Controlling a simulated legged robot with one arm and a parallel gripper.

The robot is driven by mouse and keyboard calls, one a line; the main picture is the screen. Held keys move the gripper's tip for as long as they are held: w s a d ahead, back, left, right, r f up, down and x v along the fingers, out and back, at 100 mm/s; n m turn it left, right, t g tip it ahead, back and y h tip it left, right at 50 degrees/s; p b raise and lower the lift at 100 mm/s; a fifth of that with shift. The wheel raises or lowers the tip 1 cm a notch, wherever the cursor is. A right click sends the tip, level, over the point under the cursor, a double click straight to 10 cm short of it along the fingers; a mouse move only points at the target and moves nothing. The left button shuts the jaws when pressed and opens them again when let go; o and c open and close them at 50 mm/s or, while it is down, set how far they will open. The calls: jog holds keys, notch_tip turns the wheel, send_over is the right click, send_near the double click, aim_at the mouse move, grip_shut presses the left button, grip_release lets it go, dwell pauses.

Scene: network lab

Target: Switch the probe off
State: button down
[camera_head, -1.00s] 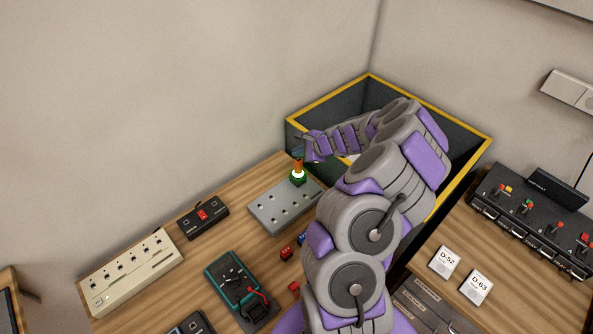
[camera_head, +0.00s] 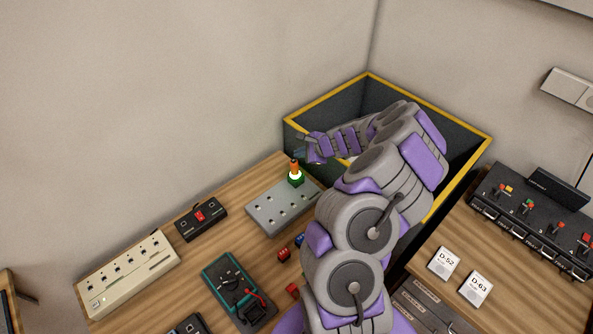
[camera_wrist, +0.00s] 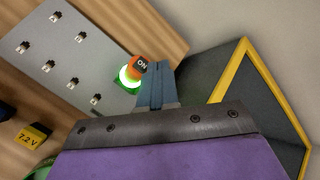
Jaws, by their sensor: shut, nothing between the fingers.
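An orange cap marked "ON" (camera_wrist: 139,64) stands on a green base with a bright lit ring (camera_wrist: 129,77), at the edge of a grey panel (camera_wrist: 60,80) with several small sockets. I take this to be the probe. In the head view the orange cap (camera_head: 294,167) stands upright above the lit base (camera_head: 296,179), at the panel's far end. My gripper (camera_head: 299,153) is shut and empty, just above and beside the cap. In the wrist view its blue-grey fingers (camera_wrist: 156,84) are close to the cap's right side; I cannot tell whether they touch.
A dark bin with a yellow rim (camera_head: 325,98) stands behind and under my arm. On the wooden table are a teal meter (camera_head: 232,285), a black box with a red switch (camera_head: 201,218), and a cream strip (camera_head: 128,272). Small red and blue blocks lie near my arm.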

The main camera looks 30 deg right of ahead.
jog(key=shift+a+f, duration=0.15)
jog(key=shift+a, duration=0.2)
jog(key=shift+d, duration=0.15)
jog(key=shift+a+r+p, duration=0.35)
jog(key=shift+r+p, duration=0.35)
jog(key=shift+r, duration=0.1)
notch_tip(320, 180, up, 6)
jog(key=p, duration=0.5)
dwell(0.6)
